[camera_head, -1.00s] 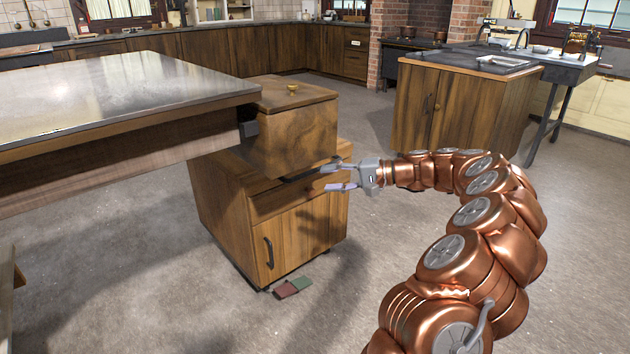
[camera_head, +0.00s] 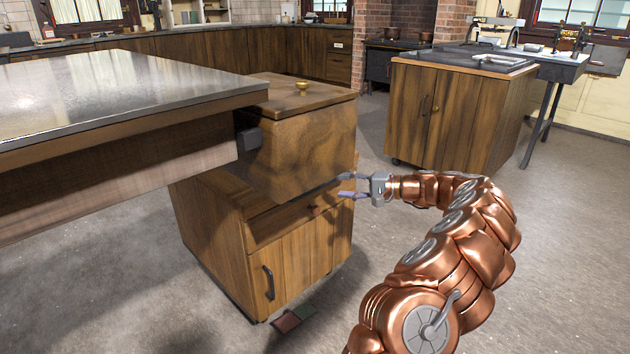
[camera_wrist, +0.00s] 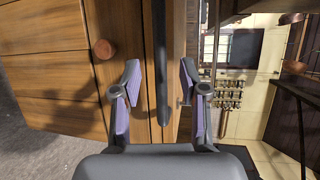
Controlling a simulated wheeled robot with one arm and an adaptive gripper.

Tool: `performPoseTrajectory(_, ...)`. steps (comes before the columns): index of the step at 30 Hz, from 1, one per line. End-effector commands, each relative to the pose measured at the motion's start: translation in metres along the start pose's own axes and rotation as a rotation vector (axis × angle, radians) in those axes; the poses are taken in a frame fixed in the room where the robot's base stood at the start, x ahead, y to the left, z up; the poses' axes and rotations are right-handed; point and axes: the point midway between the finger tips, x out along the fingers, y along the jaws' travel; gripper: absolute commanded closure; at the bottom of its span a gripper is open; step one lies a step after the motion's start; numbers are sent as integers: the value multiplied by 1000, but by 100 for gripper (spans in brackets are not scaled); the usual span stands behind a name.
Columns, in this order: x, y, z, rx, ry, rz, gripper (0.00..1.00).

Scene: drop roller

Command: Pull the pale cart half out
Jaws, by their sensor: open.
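The wooden cart (camera_head: 212,242) stands partly under the metal-topped table's overhang. Its front has a drawer with a round knob and a door with a dark handle (camera_head: 268,283). A dark bar (camera_head: 322,190) runs along its top front edge. My gripper (camera_head: 344,185) is open at the cart's upper right front corner. In the wrist view the dark bar (camera_wrist: 161,60) shows between the open fingers (camera_wrist: 157,85), with gaps on both sides. The drawer knob (camera_wrist: 103,49) is left of the fingers there. Exact depth between fingers and bar is unclear.
A wooden box (camera_head: 305,142) with a brass lid knob sits above the cart. The metal-topped table (camera_head: 110,85) fills the left. A wooden cabinet (camera_head: 460,110) stands at right; floor between is clear.

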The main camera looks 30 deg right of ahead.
Motion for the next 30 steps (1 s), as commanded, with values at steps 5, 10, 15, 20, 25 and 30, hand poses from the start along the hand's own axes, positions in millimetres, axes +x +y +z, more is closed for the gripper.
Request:
performPoseTrajectory(5,17,4,-1,0,1,1,57)
performPoseTrajectory(10,40,5,-3,0,8,1,57)
performPoseTrajectory(15,62,3,-2,0,4,1,57)
performPoseTrajectory(20,71,1,-2,1,4,0,57)
performPoseTrajectory(25,73,0,-2,1,4,0,57)
performPoseTrajectory(30,73,0,-1,0,3,0,62)
